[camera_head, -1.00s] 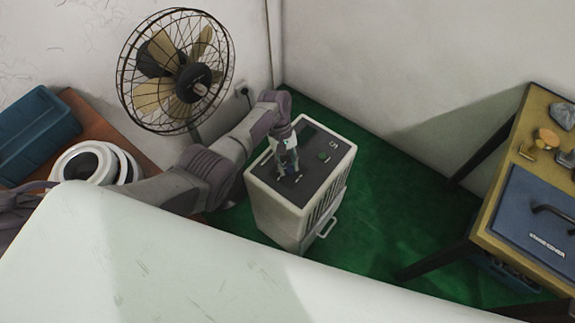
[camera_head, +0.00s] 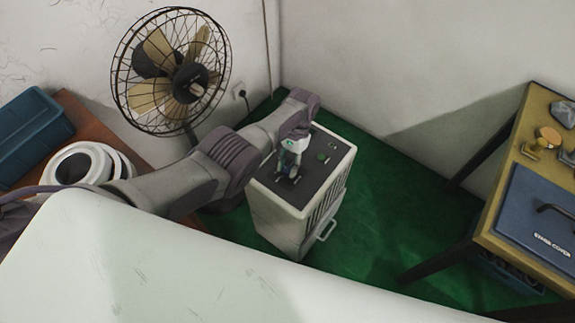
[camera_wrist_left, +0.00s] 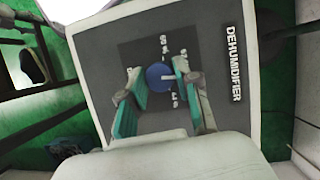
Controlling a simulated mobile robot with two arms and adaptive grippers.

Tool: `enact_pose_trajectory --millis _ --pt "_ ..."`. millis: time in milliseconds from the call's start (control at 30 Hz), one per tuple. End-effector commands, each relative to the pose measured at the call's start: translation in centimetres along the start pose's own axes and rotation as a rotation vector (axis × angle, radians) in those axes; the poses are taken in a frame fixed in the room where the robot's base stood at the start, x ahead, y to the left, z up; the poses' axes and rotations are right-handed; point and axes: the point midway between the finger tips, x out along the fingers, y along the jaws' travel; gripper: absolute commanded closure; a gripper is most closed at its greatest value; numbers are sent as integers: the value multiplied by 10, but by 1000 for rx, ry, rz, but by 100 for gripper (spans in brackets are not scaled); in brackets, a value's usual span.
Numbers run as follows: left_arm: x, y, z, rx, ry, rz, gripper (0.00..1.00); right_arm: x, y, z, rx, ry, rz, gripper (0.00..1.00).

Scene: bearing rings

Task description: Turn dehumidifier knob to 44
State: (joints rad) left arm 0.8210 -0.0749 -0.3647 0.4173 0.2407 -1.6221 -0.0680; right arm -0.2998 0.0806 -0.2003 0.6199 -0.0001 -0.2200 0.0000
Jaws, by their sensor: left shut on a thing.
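The dehumidifier (camera_head: 274,220) is a white box with a dark top panel, standing on the green floor in the head view. In the left wrist view its panel bears the word DEHUMIDIFIER (camera_wrist_left: 234,64) and a round blue knob (camera_wrist_left: 158,77). The knob has a pale pointer mark toward the right of the picture. White numbers around the dial are too small to read surely, and some are hidden. My left gripper (camera_head: 287,173) is over the panel, its teal-padded fingers (camera_wrist_left: 157,84) on either side of the knob, shut on it. My right gripper is out of view.
A caged fan (camera_head: 172,72) stands behind my left arm. White rings (camera_head: 75,163) and a blue bin (camera_head: 32,135) sit on a brown table at left. A yellow table (camera_head: 500,215) with a blue case is at right. Green floor between is clear.

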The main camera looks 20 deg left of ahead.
Motion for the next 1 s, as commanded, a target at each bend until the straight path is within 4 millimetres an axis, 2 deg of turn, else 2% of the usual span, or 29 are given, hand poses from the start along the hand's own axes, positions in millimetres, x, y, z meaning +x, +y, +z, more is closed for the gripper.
enact_pose_trajectory --millis 467,1000 --pt "-1 3 2 420 -19 -173 100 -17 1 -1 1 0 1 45" --pt "-1 5 3 871 -37 -358 100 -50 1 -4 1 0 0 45"
